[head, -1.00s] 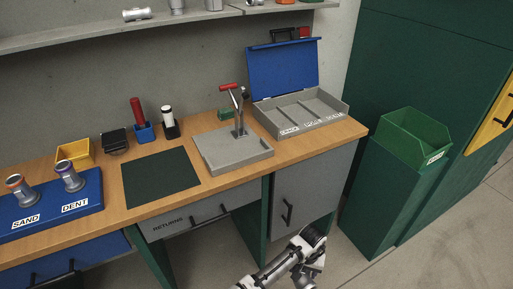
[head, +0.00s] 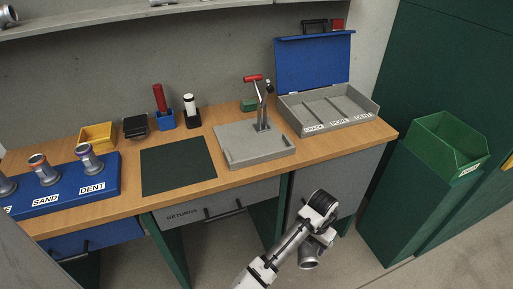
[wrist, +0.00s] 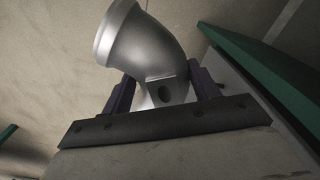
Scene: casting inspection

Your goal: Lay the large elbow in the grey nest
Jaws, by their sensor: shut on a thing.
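The large elbow is a grey metal pipe bend; in the wrist view the elbow (wrist: 145,42) sits between the two dark fingers of my gripper (wrist: 163,88).
A dark green mat (head: 177,166) lies left of the fixture. A grey compartment tray (head: 325,106) with a blue lid stands at the right. A blue stand (head: 70,190) holds other castings. A green bin (head: 440,145) is right of the bench. The bench front edge lies behind my gripper.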

